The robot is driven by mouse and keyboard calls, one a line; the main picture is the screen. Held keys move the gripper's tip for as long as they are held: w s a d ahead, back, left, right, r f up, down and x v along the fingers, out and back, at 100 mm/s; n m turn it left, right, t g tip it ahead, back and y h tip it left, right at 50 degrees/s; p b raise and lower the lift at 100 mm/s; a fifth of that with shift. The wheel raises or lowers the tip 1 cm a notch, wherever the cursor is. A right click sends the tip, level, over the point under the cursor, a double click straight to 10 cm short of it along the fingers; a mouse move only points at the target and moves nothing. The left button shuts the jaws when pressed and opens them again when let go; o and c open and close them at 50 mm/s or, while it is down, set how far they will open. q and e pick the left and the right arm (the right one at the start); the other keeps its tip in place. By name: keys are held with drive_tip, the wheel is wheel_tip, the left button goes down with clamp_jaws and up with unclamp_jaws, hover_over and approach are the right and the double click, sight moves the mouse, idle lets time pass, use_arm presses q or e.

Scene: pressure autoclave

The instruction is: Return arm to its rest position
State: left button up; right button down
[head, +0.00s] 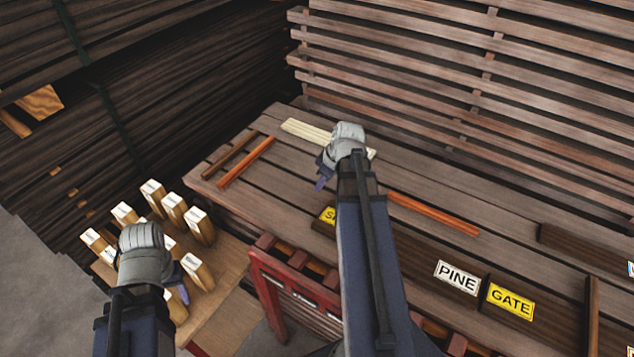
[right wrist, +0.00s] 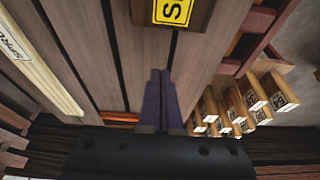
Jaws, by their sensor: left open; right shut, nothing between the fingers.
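My right gripper (head: 321,184) is over the plank-topped table (head: 470,215), with its arm stretched forward from the bottom of the head view. In the right wrist view its two purple fingers (right wrist: 160,98) are together with nothing between them. My left gripper (head: 180,276) is at the lower left, over or beside the labelled wooden blocks (head: 199,226). It is open, and its grey wrist housing hides part of the blocks. I cannot tell whether it touches one.
Pale strips (head: 303,129) lie partly behind my right wrist. Reddish bars (head: 247,162) lie on the table. PINE (head: 457,277) and GATE (head: 511,301) signs line its front. A red rack (head: 268,300) stands between the arms. Stacked timber (head: 460,75) rises behind.

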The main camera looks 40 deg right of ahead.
drive_tip(key=shift+s+r, duration=0.1)
drive_tip(key=shift+r, duration=0.15)
drive_tip(key=s+a+f+g+h+b, duration=0.1)
drive_tip(key=s+a+f+b, duration=0.1)
drive_tip(key=a, duration=0.9)
drive_tip(key=s+a+f+g+b, duration=0.1)
drive_tip(key=s+a+f+b, duration=0.1)
drive_tip(key=a, duration=1)
drive_tip(key=s+a+f+g+h+b, duration=0.1)
drive_tip(key=s+a+f+b, duration=0.2)
drive_tip(key=a, duration=0.9)
drive_tip(key=shift+s+f+m+g+h, duration=0.3)
drive_tip(key=shift+s+f+g, duration=0.1)
drive_tip(key=shift+f, duration=0.25)
